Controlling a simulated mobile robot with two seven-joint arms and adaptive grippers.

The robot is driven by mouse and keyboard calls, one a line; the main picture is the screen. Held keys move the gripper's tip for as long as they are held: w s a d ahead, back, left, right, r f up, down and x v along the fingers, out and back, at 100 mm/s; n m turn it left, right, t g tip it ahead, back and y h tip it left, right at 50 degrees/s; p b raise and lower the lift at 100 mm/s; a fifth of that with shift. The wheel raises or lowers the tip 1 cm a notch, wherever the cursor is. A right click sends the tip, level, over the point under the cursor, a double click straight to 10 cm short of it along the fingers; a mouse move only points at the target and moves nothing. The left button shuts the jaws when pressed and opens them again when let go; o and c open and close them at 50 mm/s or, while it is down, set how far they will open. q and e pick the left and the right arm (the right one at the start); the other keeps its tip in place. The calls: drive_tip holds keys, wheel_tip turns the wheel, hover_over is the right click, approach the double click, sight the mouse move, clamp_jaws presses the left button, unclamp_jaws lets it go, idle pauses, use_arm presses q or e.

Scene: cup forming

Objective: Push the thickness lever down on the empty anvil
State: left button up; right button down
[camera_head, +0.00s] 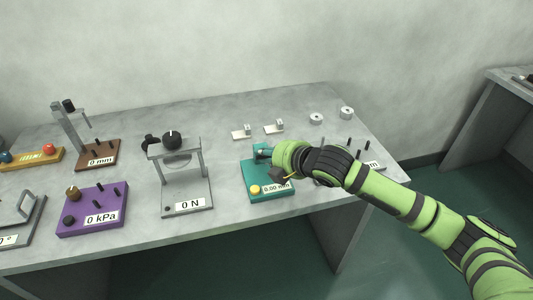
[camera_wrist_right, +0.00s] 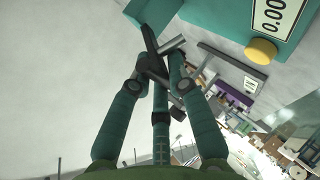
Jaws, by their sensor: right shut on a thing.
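The thickness gauge (camera_head: 252,173) has a teal base, a yellow button and a display reading 0.00. Its base also shows upside down at the top of the right wrist view (camera_wrist_right: 218,14). My right gripper (camera_head: 273,158) is over the gauge's back part and hides much of its upper works. In the wrist view the fingers of my right gripper (camera_wrist_right: 161,82) close together around a thin dark lever (camera_wrist_right: 150,38) beside a grey metal cylinder (camera_wrist_right: 172,45). Whether anything lies on the anvil cannot be told. My left gripper is not in view.
A force press (camera_head: 187,195) reading 0 N stands left of the gauge. A purple pressure box (camera_head: 92,222) and a brown-based height gauge (camera_head: 97,153) are further left. Small metal pieces (camera_head: 242,133) and round weights (camera_head: 316,118) lie behind. Another pegged device is partly hidden by my right arm.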

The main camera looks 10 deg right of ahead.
drive_tip(key=shift+s+a+f, duration=0.1)
drive_tip(key=shift+s+f, duration=0.25)
drive_tip(key=shift+f, duration=0.35)
drive_tip(key=c, duration=1.1)
unclamp_jaws()
drive_tip(key=shift+r, duration=0.2)
drive_tip(key=shift+w, duration=0.1)
drive_tip(key=shift+s+d+r+p, duration=0.25)
drive_tip(key=shift+s+p, duration=0.25)
drive_tip(key=shift+p, duration=0.1)
drive_tip(key=shift+f+p+v, duration=0.25)
drive_tip(key=shift+p+v, duration=0.85)
drive_tip(key=shift+v, duration=0.7)
drive_tip(key=shift+s+f+p+v, duration=0.15)
drive_tip(key=shift+p+v, duration=0.3)
drive_tip(key=shift+v, duration=0.45)
drive_tip(key=shift+s+f+p+v, duration=0.15)
drive_tip(key=shift+p+v, duration=0.25)
drive_tip(key=shift+v, duration=0.45)
